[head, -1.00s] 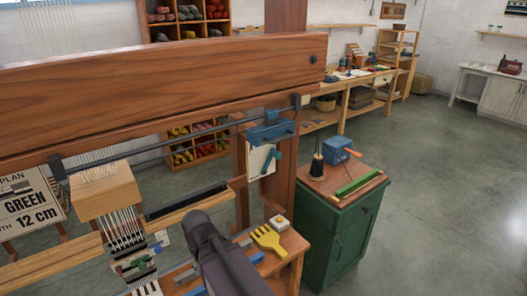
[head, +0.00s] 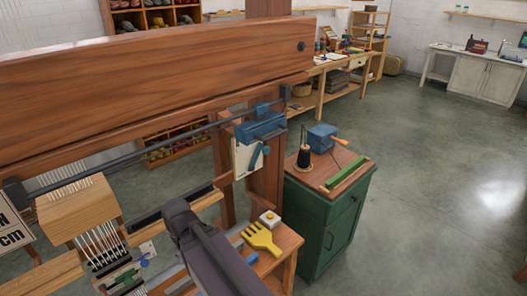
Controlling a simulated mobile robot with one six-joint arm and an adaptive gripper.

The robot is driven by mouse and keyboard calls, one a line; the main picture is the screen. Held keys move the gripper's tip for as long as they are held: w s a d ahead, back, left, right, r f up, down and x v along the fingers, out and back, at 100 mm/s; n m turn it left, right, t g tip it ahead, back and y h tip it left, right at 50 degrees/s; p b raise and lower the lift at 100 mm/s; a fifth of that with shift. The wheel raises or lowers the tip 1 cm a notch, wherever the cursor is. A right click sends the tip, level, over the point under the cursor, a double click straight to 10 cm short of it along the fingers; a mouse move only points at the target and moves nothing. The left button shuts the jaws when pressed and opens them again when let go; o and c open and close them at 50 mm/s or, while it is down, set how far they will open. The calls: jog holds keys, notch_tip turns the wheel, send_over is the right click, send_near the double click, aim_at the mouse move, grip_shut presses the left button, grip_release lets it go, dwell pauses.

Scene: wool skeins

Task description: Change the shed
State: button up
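A large wooden loom fills the left, with a thick top beam (head: 150,80) and a right post (head: 267,185). A blue block (head: 260,128) is mounted by the right post at the end of a dark rod. A teal lever-like part (head: 257,157) hangs tilted below it, in front of a pale card. A wooden block (head: 76,207) with white threads below it sits at lower left. My dark arm link rises from the bottom edge in front of the loom. My gripper is not visible.
A yellow comb-like beater (head: 262,238) and a small box with a pale button (head: 269,218) lie on a wooden ledge. A green cabinet (head: 335,235) stands to the right, bearing a black spool (head: 304,157) and a green bar (head: 348,172). Floor (head: 430,170) at right is clear.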

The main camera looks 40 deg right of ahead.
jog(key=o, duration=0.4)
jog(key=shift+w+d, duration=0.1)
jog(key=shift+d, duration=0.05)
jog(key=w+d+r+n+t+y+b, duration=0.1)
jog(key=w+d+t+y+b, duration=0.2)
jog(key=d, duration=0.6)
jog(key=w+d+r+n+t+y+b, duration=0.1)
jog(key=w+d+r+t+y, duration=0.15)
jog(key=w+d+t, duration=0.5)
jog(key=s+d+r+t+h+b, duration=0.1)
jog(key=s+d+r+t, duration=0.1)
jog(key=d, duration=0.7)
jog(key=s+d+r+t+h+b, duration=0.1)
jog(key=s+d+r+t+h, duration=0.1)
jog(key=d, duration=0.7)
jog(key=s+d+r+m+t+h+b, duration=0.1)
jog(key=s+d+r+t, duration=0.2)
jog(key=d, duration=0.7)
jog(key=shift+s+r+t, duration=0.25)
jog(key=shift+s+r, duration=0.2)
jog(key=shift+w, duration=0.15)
